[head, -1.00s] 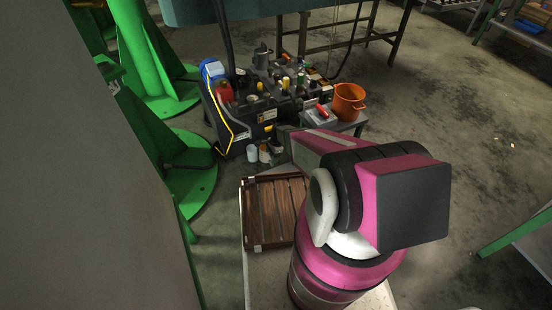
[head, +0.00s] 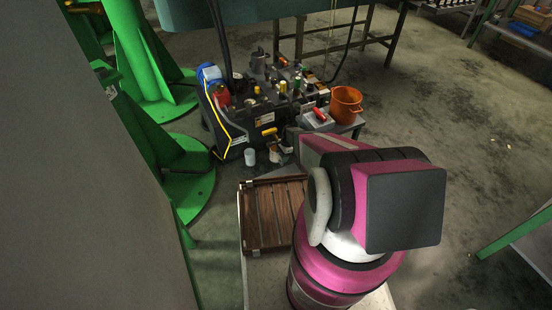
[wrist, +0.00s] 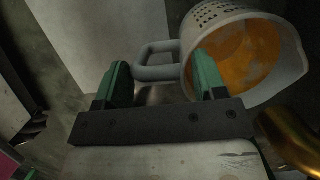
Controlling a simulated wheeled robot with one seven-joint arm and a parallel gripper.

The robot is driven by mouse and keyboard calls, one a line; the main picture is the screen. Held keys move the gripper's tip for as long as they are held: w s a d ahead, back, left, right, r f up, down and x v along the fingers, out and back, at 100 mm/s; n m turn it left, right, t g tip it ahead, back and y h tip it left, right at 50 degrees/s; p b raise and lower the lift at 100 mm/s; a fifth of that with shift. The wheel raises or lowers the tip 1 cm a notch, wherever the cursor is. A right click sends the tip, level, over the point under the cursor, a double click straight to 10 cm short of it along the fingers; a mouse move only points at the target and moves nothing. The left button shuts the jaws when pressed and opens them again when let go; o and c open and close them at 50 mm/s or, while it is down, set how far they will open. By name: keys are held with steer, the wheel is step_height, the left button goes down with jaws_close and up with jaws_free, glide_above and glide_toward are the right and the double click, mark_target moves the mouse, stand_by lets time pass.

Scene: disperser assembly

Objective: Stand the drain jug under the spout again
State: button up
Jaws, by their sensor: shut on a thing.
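The drain jug (wrist: 245,48) is a whitish, perforated-looking or printed cup with orange inside, at the upper right of the wrist view. Its mouth faces partly toward the camera. My gripper (wrist: 162,78) has two green fingers on either side of the jug's grey handle (wrist: 157,52) and is shut on it. A brass curved pipe, perhaps the spout (wrist: 290,142), shows at the lower right, close below the jug's rim. In the head view my arm hides most of the gripper, and I cannot clearly pick out the jug there.
The dark machine bench (head: 225,140) carries several bottles and parts. An orange pot (head: 346,102) stands on a side table to its right. A small white container (head: 250,157) stands before the bench. A slatted wooden tray (head: 262,235) is nearer me. Green posts stand left; floor at right is open.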

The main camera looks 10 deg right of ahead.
steer(key=shift+w+d+f, duration=0.15)
steer(key=shift+f, duration=0.9)
steer(key=shift+w+d+f, duration=0.15)
steer(key=shift+f, duration=0.9)
steer(key=shift+f, duration=0.15)
steer(key=o, duration=1.3)
steer(key=shift+c, duration=0.2)
steer(key=s+v, duration=0.1)
steer(key=v, duration=1)
steer(key=s+a+r+n+h, duration=0.1)
steer(key=s+r+n, duration=0.3)
steer(key=s+r, duration=0.3)
steer(key=s+r+n+h, duration=0.1)
steer(key=s+r+n, duration=0.4)
steer(key=r, duration=1.3)
steer(key=s+a+r+n+t+h, duration=0.1)
steer(key=s+r+n, duration=0.4)
steer(key=s+r, duration=0.5)
step_height(320, 180, up, 3)
steer(key=shift+s+a, duration=0.3)
steer(key=shift+s, duration=0.1)
